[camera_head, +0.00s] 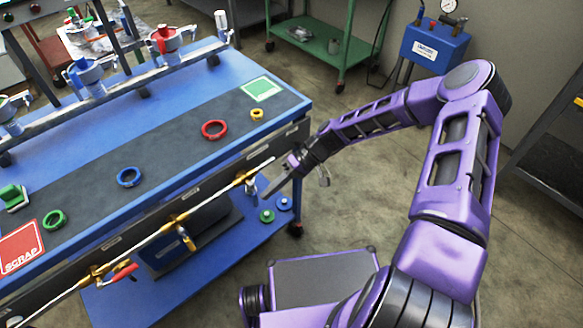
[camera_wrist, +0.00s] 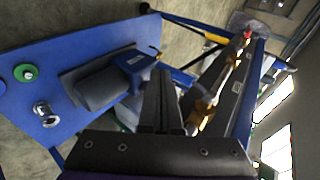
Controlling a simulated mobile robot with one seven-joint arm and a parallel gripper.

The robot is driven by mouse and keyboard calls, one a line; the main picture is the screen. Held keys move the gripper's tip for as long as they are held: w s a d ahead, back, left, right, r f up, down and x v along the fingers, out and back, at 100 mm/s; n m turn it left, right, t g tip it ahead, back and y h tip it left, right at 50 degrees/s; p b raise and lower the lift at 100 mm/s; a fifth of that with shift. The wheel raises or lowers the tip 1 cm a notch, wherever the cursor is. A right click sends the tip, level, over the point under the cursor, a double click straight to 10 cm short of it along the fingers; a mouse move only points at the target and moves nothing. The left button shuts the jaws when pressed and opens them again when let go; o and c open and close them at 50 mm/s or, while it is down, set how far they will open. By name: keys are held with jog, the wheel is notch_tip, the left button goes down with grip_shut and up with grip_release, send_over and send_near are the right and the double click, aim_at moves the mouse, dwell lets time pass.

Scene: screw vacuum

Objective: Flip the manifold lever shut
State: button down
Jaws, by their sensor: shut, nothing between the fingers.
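The manifold (camera_head: 150,240) is a thin pipe with brass fittings along the front side of the blue bench. A red-handled lever (camera_head: 124,272) sticks out near its left part. A brass valve with a short handle (camera_head: 187,238) hangs near its middle. In the wrist view the pipe and brass fittings (camera_wrist: 203,108) run up the right side, with a small red part (camera_wrist: 247,36) at the far end. My gripper (camera_head: 270,190) is beside the right end of the manifold, apart from the red lever. Its fingers (camera_wrist: 158,85) are together and empty.
A blue-and-black pump (camera_head: 195,235) sits on the bench's lower shelf, with green and blue rings (camera_head: 266,216) near its right end. Coloured rings (camera_head: 214,129) lie on the dark benchtop mat. A green cart (camera_head: 325,45) and a blue gauge box (camera_head: 434,47) stand behind.

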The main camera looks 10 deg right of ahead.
jog(key=p+v, duration=0.1)
jog(key=v, duration=1.5)
jog(key=shift+d, duration=0.3)
